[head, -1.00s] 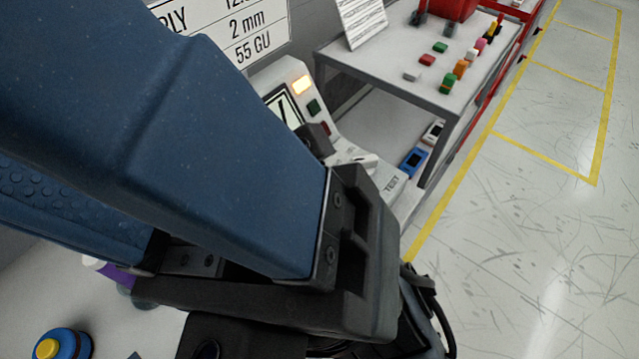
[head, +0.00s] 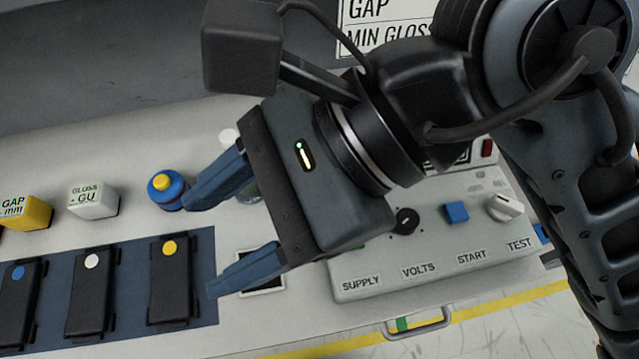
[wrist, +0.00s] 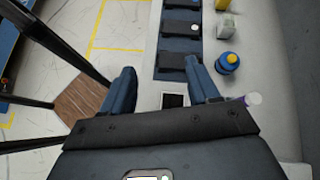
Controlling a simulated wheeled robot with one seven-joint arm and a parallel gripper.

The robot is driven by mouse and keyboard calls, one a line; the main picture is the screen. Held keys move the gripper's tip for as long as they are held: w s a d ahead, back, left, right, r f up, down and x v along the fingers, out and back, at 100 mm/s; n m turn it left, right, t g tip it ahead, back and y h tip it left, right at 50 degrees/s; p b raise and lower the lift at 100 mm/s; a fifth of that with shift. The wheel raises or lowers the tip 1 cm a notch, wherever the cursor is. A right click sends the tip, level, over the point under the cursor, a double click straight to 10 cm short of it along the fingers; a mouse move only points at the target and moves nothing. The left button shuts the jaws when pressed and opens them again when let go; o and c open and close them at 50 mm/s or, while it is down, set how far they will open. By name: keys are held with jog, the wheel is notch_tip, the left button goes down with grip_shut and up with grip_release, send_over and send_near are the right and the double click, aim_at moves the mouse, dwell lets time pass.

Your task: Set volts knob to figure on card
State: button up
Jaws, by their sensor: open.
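The volts knob (head: 406,221) is a small black round knob above the VOLTS label on the light grey control panel (head: 375,288). It stands just right of my gripper's body in the head view; its exact setting is too small to read. My gripper (head: 200,240) is open and empty, its two blue fingers pointing left, away from the knob. In the wrist view my gripper (wrist: 165,85) has its fingers wide apart with nothing between them. The wall card (head: 385,28) is partly hidden by my arm; only GAP and MIN GLOSS read, with no volts figure visible.
A blue START button (head: 456,212) and white TEST knob (head: 504,207) are right of the volts knob. A blue bottle with yellow cap (head: 166,190) stands near the upper finger. A dark tray (head: 203,260) holds black modules. Yellow and white blocks (head: 93,199) stand behind it.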

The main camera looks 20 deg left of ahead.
jog(key=w+d+f+t+h, duration=0.3)
jog(key=w+d+f+h, duration=0.1)
jog(key=w+d+f, duration=0.15)
jog(key=n+t+h, duration=0.1)
jog(key=t+h, duration=0.3)
send_over(409, 218)
notch_tip(409, 218, down, 2)
jog(key=shift+f, duration=0.15)
jog(key=shift+f+p, duration=0.7)
jog(key=shift+f, duration=3.15)
jog(key=shift+c, duration=0.3)
jog(key=c, duration=1)
jog(key=shift+f+b, duration=0.1)
jog(key=shift+b, duration=0.25)
